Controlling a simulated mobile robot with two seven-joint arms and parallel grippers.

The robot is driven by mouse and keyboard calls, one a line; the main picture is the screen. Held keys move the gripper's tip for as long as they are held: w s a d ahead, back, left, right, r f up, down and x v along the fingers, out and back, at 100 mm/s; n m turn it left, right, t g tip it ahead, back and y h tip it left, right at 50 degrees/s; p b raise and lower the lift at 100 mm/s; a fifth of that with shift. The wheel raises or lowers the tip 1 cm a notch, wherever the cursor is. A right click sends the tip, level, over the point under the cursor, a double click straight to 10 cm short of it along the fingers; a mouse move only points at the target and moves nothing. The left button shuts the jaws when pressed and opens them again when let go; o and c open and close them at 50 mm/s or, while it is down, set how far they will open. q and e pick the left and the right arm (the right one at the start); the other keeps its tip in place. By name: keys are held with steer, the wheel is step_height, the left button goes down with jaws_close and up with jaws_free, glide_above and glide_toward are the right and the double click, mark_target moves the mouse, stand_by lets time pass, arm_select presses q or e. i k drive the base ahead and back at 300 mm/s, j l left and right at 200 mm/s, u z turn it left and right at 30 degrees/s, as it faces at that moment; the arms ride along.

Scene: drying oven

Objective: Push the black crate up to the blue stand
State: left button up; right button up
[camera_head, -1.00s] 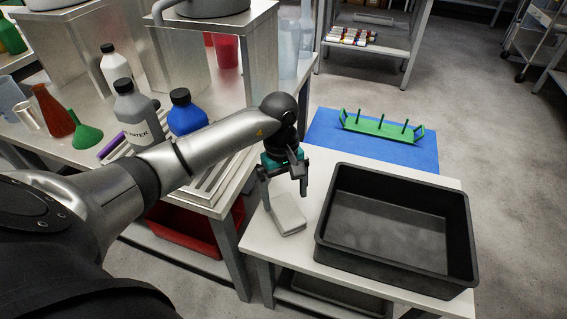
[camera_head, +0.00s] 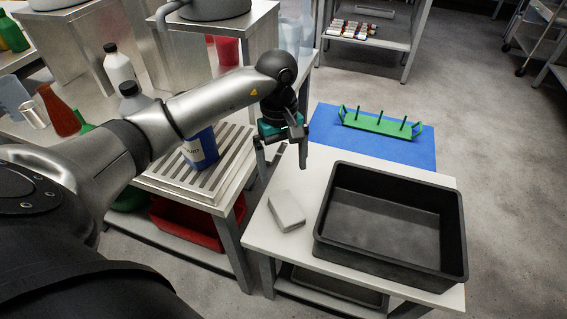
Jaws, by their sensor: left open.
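The black crate (camera_head: 335,243) is an open, empty rectangular tub on the right part of the white table (camera_head: 262,232). I see no plainly blue stand. A green rack with upright pegs (camera_head: 380,125) stands on a flat blue mat (camera_head: 418,152) at the table's far end. White tabletop shows between the crate and the mat. My left gripper (camera_head: 283,172) is open and empty, pointing down above the table, left of the crate and apart from it. A small pale block (camera_head: 287,211) lies on the table below the gripper. My right gripper is not in view.
A metal bench (camera_head: 150,105) with bottles and a blue container (camera_head: 201,148) stands at the left. A red bin (camera_head: 190,225) sits on its lower shelf. A shelf unit (camera_head: 365,40) stands at the back.

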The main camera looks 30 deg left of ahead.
mark_target(410, 232)
steer(key=k+z, duration=0.15)
steer(key=z, duration=0.25)
steer(key=k+z, duration=0.15)
steer(key=z, duration=0.25)
steer(key=k+z, duration=0.15)
steer(key=z, duration=0.25)
